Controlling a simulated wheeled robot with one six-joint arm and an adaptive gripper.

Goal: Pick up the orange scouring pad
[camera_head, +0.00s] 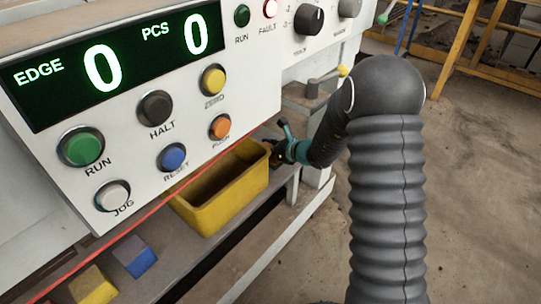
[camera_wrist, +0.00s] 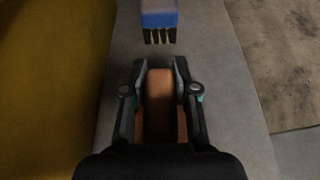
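The orange scouring pad (camera_wrist: 160,100) looks brownish orange in the dim wrist view. It lies lengthwise between the two fingers of my gripper (camera_wrist: 160,68), on or just above the grey ledge. A finger stands close along each side of it, with almost no gap at the tips. I cannot tell whether the fingers press on it. In the head view my gripper (camera_head: 274,152) is small and dark, low beside the far end of the yellow bin. The pad cannot be made out there.
The yellow bin (camera_head: 215,197) stands left of my gripper on the grey ledge (camera_wrist: 225,100). A blue thing with dark prongs or bristles (camera_wrist: 159,22) lies just beyond the fingertips. Blue (camera_head: 135,257) and yellow (camera_head: 93,286) blocks lie nearer. The control panel (camera_head: 140,110) overhangs the ledge.

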